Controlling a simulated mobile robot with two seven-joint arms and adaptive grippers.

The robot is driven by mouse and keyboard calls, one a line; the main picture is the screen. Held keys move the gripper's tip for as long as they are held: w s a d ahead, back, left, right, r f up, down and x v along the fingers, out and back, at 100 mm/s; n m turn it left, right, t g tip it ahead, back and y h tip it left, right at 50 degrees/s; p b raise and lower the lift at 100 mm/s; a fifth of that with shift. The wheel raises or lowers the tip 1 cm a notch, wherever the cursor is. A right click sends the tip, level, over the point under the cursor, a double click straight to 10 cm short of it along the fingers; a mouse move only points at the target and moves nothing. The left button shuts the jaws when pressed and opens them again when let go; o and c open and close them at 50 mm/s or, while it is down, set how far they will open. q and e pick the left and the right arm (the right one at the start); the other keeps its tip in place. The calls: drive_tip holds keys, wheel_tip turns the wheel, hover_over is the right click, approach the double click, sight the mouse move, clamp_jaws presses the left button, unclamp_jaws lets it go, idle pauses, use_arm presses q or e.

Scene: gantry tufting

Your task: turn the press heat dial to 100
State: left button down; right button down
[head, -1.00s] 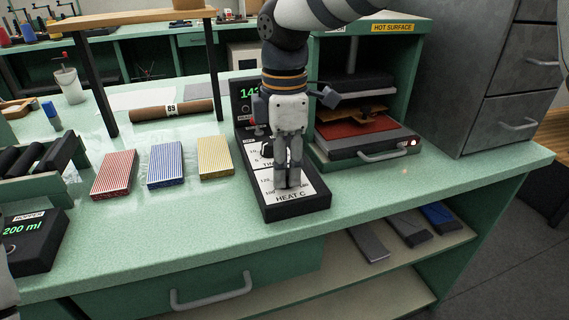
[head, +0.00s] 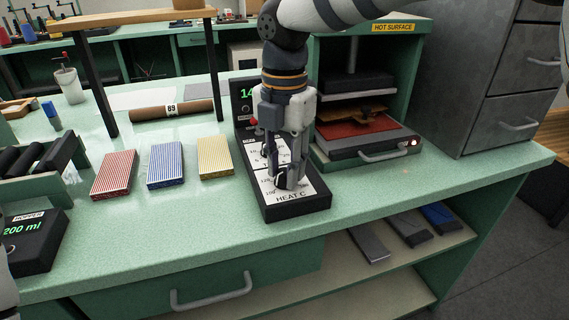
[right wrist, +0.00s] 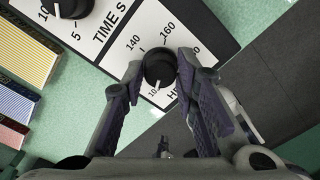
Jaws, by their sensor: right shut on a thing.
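The heat dial (right wrist: 159,66) is a round black knob on the panel marked HEAT C. My right gripper (right wrist: 160,74) is shut on it, one finger on either side, pointing down from above. In the right wrist view the dial's white mark points toward the partly hidden label starting "10". The labels 140 and 160 show on its other side. In the head view my right gripper (head: 287,183) hides most of the dial on the black control box (head: 294,211). The green display (head: 246,92) shows "14", with the rest hidden by my wrist. My left gripper is not in view.
The time dial (right wrist: 68,5) is beside the heat dial on the same panel. The heat press (head: 366,147), under a HOT SURFACE label, stands behind right. Red, blue and yellow striped blocks (head: 215,157) lie left. The bench front is clear.

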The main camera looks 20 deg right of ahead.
sight(285, 172)
drive_tip(key=shift+f+n, duration=0.1)
drive_tip(key=shift+n, duration=0.4)
drive_tip(key=c, duration=1.2)
unclamp_jaws()
drive_tip(key=shift+c, duration=0.2)
wheel_tip(285, 172, up, 12)
